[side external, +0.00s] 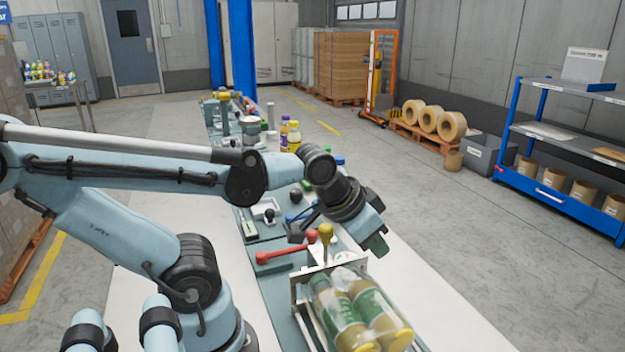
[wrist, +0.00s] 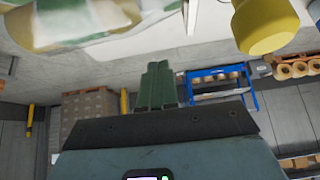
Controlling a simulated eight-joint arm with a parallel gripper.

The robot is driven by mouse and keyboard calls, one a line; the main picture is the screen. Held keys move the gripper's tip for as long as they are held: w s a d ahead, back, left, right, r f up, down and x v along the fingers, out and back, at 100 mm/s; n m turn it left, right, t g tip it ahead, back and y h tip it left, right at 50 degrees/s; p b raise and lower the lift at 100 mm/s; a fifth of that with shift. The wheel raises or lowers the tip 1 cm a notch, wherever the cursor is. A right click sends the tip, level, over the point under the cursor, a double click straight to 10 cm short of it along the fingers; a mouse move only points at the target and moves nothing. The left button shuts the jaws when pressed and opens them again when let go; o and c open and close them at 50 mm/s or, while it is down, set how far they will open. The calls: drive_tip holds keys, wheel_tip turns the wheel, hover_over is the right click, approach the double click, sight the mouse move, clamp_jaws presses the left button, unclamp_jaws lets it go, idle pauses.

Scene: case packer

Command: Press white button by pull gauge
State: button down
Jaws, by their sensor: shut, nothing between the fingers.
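My gripper (side external: 376,246) is above the bench's right side, beside the yellow-knobbed lever and behind the bottle case. Its green fingers are shut and empty; they also show in the wrist view (wrist: 157,88). A small white-framed fixture (side external: 266,209) with a dark knob sits on the bench left of my gripper. A narrow gauge-like device (side external: 248,227) with a pale face stands just in front of it. I cannot make out a white button for certain, and my arm covers part of the bench.
A yellow knob (side external: 326,231) stands upright near my gripper and looms in the wrist view (wrist: 266,27). A red-handled lever (side external: 287,249) lies to its left. Bottles (side external: 357,312) fill the front case. Jars and bottles (side external: 290,134) stand farther back.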

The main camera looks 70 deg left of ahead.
drive_tip(key=w+a+r+g+y, duration=0.1)
drive_tip(key=w+a+r+g, duration=0.15)
drive_tip(key=a, duration=0.75)
drive_tip(key=g, duration=0.4)
hover_over(332, 239)
drive_tip(key=s+d, duration=0.1)
drive_tip(key=shift+s+f, duration=0.2)
drive_tip(key=shift+f, duration=0.05)
drive_tip(key=shift+t, duration=0.25)
drive_tip(key=f, duration=0.9)
drive_tip(key=w+a+f, duration=0.1)
drive_tip(key=f, duration=0.4)
drive_tip(key=shift+w, duration=0.1)
drive_tip(key=shift+w+f, duration=0.1)
drive_tip(key=shift+f, duration=0.8)
drive_tip(key=shift+a, duration=0.1)
